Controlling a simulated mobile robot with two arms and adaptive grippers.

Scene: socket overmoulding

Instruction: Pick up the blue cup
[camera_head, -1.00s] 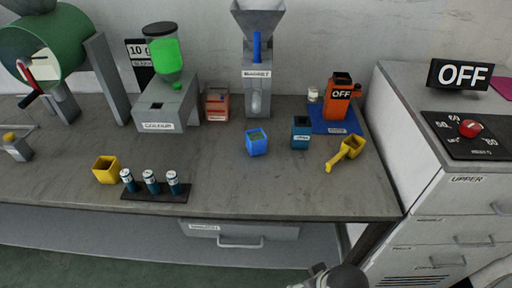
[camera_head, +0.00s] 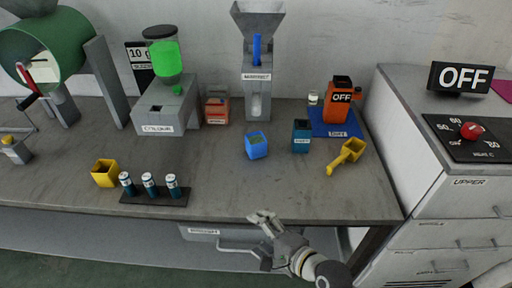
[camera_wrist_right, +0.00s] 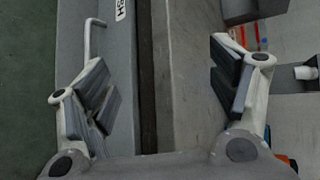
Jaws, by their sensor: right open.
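The blue cup (camera_head: 257,145) stands on the grey table, right of the middle, with something greenish inside it. My right gripper (camera_head: 264,216) is at the table's front edge, nearer to me than the cup and apart from it. In the right wrist view the same gripper (camera_wrist_right: 160,90) shows its two fingers spread wide with nothing between them; the table edge runs behind. The cup cannot be made out in the wrist view. My left gripper is in neither view.
A yellow cup (camera_head: 105,173) and a rack with several small bottles (camera_head: 155,196) stand left. A grey hopper machine (camera_head: 257,85) is behind. Table between gripper and cup is clear.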

